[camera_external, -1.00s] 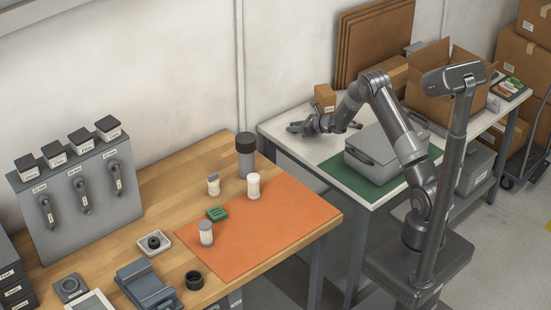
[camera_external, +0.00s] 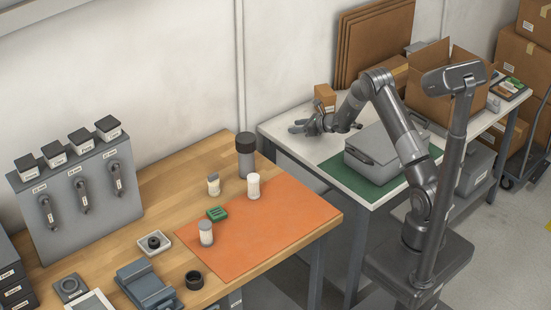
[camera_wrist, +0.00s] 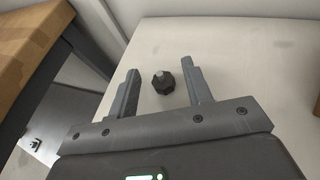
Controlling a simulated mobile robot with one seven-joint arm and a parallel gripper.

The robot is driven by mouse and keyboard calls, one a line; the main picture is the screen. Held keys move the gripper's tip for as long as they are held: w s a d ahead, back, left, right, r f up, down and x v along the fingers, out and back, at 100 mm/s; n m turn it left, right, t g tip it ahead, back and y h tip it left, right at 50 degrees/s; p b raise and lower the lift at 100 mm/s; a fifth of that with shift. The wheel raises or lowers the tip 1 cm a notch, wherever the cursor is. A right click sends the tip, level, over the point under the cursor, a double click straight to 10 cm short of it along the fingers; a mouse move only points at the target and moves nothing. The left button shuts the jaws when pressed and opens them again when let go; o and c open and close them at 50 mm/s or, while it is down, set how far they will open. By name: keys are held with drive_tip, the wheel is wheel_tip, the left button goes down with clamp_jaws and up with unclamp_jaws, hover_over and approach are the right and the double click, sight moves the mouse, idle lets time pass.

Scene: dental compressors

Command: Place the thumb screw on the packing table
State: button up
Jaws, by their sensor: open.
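The thumb screw (camera_wrist: 163,82) shows in the wrist view as a small dark knob with a lighter stud, resting on the white top of the packing table (camera_wrist: 240,60). It lies between my open fingers, near their tips, and neither finger appears to touch it. My gripper (camera_wrist: 160,80) is open and empty. In the external view my gripper (camera_external: 297,128) is low over the near left part of the packing table (camera_external: 308,150). The thumb screw cannot be made out there.
A grey case (camera_external: 375,162) stands on a green mat (camera_external: 332,165) beside my arm. A small brown box (camera_external: 325,97) and an open carton (camera_external: 440,95) are on the same table. A gap separates it from the wooden workbench (camera_external: 165,190), which holds several parts and an orange mat (camera_external: 270,240).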

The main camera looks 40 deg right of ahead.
drive_tip(key=v, duration=0.4)
drive_tip(key=s+a+r+n+g+y, duration=0.1)
drive_tip(key=s+a+r+n, duration=0.25)
drive_tip(key=r, duration=0.55)
drive_tip(key=s+a+r+n+g+y, duration=0.1)
drive_tip(key=s+a+r+n+y, duration=0.25)
drive_tip(key=r, duration=0.55)
drive_tip(key=s+a+r+n+g+h, duration=0.1)
drive_tip(key=s+a+r+n+g, duration=0.1)
drive_tip(key=s+a+r+n, duration=0.25)
drive_tip(key=s+a+r+n+g+h, duration=0.1)
drive_tip(key=s+a+r+n, duration=0.1)
drive_tip(key=s+a+n, duration=0.45)
drive_tip(key=s+d+r+n+h, duration=0.1)
drive_tip(key=s+n, duration=0.3)
drive_tip(key=s, duration=0.5)
drive_tip(key=s+d+n+g+h, duration=0.1)
drive_tip(key=s+d+n+h, duration=0.2)
drive_tip(key=s, duration=0.7)
drive_tip(key=s+d+r+n+h, duration=0.1)
drive_tip(key=s+d+n+h, duration=0.2)
drive_tip(key=s+n, duration=0.3)
drive_tip(key=s, duration=0.4)
drive_tip(key=shift+r+g, duration=0.3)
drive_tip(key=shift+g, duration=0.1)
drive_tip(key=shift+h, duration=0.25)
